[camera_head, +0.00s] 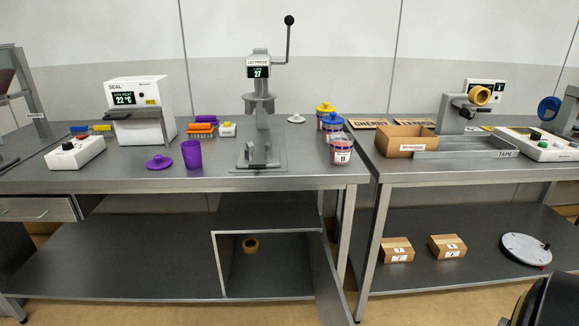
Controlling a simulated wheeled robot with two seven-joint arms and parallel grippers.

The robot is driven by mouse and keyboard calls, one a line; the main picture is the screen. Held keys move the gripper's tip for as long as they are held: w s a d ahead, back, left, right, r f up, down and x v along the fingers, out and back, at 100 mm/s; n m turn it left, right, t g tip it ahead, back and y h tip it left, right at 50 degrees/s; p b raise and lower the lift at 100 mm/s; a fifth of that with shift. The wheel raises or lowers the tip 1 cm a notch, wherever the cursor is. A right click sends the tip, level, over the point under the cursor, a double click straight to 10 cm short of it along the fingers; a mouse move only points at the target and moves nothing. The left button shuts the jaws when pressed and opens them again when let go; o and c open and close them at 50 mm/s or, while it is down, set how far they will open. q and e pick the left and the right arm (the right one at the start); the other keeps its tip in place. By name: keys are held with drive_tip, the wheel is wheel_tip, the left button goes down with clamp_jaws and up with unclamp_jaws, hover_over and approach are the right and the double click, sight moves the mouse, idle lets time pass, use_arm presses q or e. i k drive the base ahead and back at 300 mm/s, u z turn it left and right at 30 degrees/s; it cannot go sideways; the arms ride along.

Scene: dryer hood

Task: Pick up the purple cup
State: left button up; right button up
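The purple cup (192,154) stands upright on the left metal workbench (290,180), near its front edge. A purple lid (159,162) with a knob lies on the bench just left of the cup, apart from it. The cup's top appears uncovered; its inside is too small to make out.
The seal machine (140,110) stands behind the cup and the lid press (262,130) to its right. Lidded jars (340,150) stand right. The cabinet door (328,280) below hangs open. The bench front near the cup is clear.

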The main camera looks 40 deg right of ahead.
sight(191, 150)
drive_tip(key=u, duration=2.3)
drive_tip(key=k, duration=1.75)
drive_tip(key=z, duration=2.5)
drive_tip(key=i, duration=0.5)
